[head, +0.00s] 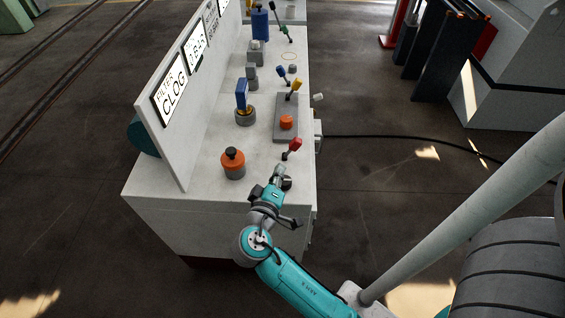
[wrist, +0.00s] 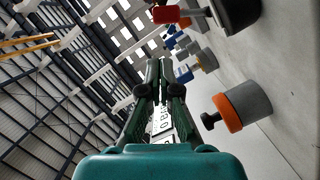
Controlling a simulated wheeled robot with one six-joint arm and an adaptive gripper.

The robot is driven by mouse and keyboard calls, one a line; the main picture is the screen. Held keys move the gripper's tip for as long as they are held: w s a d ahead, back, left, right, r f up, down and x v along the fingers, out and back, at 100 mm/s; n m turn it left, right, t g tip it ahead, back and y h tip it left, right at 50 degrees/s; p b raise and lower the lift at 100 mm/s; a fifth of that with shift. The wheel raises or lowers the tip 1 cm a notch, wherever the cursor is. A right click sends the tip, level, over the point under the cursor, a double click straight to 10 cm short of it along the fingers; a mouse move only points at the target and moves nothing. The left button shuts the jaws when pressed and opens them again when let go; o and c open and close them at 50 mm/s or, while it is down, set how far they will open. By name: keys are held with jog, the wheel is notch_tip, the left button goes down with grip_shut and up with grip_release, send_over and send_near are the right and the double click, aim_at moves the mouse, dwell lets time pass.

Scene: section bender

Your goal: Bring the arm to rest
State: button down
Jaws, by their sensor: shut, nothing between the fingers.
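My teal arm reaches from the lower right of the head view up to the near end of the white bench (head: 265,150). My gripper (head: 280,178) is over the bench's near end, to the right of a grey cylinder with an orange top and black knob (head: 233,163) and nearer than a red-handled lever (head: 293,147). In the wrist view the dark fingers of my gripper (wrist: 159,68) are together with nothing between them. The orange-topped cylinder (wrist: 240,106) is to their right, and a red handle (wrist: 166,14) is above them. Both are apart from the fingers.
An upright panel with signs (head: 183,95) runs along the bench's left side. A grey plate (head: 286,131) with an orange button, blue and yellow levers, and several fittings stand farther back. A black cable (head: 400,138) crosses the floor at right.

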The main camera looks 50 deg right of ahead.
jog(key=shift+s+a, duration=0.2)
jog(key=shift+a, duration=0.25)
dwell(0.4)
jog(key=s+a+f+n+t+y, duration=0.5)
jog(key=s+a+f+y, duration=0.6)
jog(key=s+f, duration=0.15)
jog(key=s+a+r+m+t+y, duration=0.1)
jog(key=s+a+r+m+y, duration=0.1)
jog(key=s+r, duration=0.4)
jog(key=s+a+r+m+t+y, duration=0.1)
jog(key=s+a+r+m+y, duration=0.1)
jog(key=s+r, duration=0.4)
jog(key=s+a, duration=0.1)
jog(key=s, duration=0.3)
jog(key=shift+a+t, duration=0.3)
jog(key=shift+r, duration=0.1)
